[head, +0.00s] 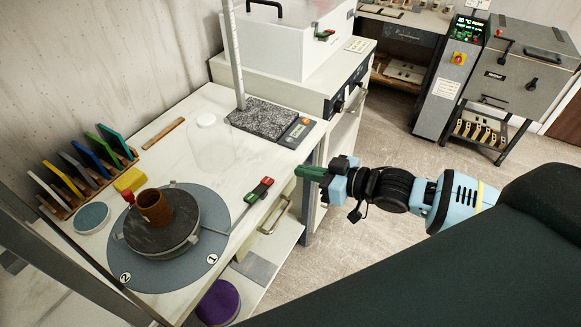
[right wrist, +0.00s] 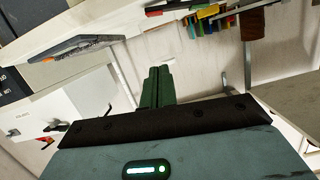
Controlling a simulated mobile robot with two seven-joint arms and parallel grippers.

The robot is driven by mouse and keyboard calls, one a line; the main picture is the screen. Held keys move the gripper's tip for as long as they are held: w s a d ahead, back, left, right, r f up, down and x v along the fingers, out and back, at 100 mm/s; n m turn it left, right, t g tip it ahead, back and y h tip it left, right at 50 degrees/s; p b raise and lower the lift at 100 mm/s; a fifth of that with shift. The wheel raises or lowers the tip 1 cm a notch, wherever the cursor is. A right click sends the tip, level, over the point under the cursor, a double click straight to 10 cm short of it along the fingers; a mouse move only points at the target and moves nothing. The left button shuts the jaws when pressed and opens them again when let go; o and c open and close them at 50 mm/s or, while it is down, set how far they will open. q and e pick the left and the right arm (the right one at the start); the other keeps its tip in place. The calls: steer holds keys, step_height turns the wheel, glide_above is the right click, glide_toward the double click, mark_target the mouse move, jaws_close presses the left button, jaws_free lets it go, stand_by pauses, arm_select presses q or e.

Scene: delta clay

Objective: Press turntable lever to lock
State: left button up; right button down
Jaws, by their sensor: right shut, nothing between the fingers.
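The turntable (head: 190,242) is a dark round wheel on a blue-grey disc on the bench, with marks 1 and 2 on the disc. A brown clay cylinder (head: 155,208) stands on the wheel. The turntable lever (head: 259,190) is a thin grey rod with a red and green handle, which reaches over the bench's front edge nearer mark 1. My right gripper (head: 303,173) is shut and empty, to the right of the handle and apart from it. Its closed green fingers show in the right wrist view (right wrist: 157,88). My left gripper is not in view.
A granite slab (head: 262,118) with a tall upright scale stands at the bench's back right. A rack of coloured boards (head: 85,165) and a yellow block (head: 130,180) lie behind the turntable. A drawer handle (head: 275,215) juts out below the lever. Open floor lies right of the bench.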

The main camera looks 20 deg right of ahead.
steer(key=shift+v, duration=1)
steer(key=shift+d, duration=0.1)
steer(key=s+a+f+m+h, duration=0.1)
steer(key=s+a+f, duration=0.25)
steer(key=f, duration=0.25)
steer(key=s+a+f+m+h, duration=0.1)
steer(key=s+a+f, duration=0.1)
steer(key=s+f, duration=0.4)
steer(key=s+d+f+m+g+h, duration=0.2)
steer(key=s+f+h, duration=0.3)
steer(key=s+f, duration=0.8)
steer(key=s+g, duration=0.1)
steer(key=s, duration=0.3)
steer(key=shift+f+m+h, duration=0.4)
